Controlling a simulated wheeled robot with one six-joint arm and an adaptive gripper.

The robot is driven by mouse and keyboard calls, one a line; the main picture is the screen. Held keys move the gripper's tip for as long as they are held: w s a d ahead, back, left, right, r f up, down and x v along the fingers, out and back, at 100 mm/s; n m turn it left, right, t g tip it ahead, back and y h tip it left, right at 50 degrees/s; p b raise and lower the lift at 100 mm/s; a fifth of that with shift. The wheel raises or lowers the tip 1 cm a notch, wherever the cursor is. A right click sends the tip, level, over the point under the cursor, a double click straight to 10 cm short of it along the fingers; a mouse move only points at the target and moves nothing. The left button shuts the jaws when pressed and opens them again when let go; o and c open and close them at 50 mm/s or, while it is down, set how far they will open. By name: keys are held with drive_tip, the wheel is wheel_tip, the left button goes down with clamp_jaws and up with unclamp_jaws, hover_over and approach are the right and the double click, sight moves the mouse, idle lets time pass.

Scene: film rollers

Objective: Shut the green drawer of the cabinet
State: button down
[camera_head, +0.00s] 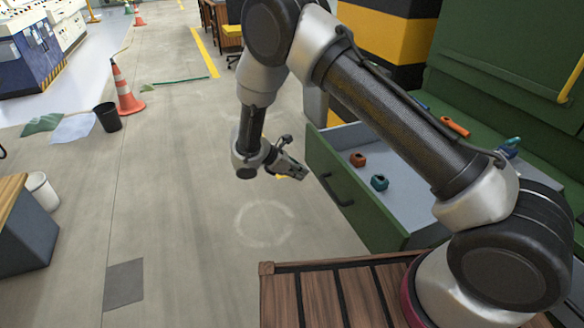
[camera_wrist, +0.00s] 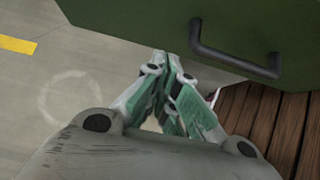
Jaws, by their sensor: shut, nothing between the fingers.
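The green drawer (camera_head: 324,167) of the green cabinet (camera_head: 478,62) stands pulled out in the head view, with its dark bar handle (camera_head: 337,190) on the front. An orange-brown item (camera_head: 358,160) and a teal item (camera_head: 379,183) lie inside on its grey bottom. My gripper (camera_head: 301,172) is shut and empty, just left of the drawer front near its upper far part. In the wrist view, the closed fingertips (camera_wrist: 172,58) are close to the edge of the green drawer front (camera_wrist: 150,20), left of the handle (camera_wrist: 235,62). I cannot tell whether they touch it.
A slatted wooden surface (camera_head: 290,298) lies below the drawer at the front. A yellow and black striped pillar (camera_head: 385,35) stands behind the drawer. The floor left of the drawer is open, with a traffic cone (camera_head: 122,92) and dark bin (camera_head: 107,116) farther off.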

drive_tip(key=w+d+f, duration=0.2)
drive_tip(key=d, duration=0.3)
drive_tip(key=shift+d, duration=0.4)
drive_tip(key=shift+d, duration=0.1)
drive_tip(key=w+d, duration=0.3)
drive_tip(key=d, duration=0.8)
drive_tip(key=w+d, duration=0.4)
drive_tip(key=d, duration=0.6)
drive_tip(key=w+d, duration=0.3)
drive_tip(key=d, duration=0.8)
drive_tip(key=shift+w+d, duration=0.2)
drive_tip(key=shift+d, duration=0.1)
drive_tip(key=shift+w+d, duration=0.1)
drive_tip(key=shift+d, duration=0.15)
drive_tip(key=shift+r, duration=0.1)
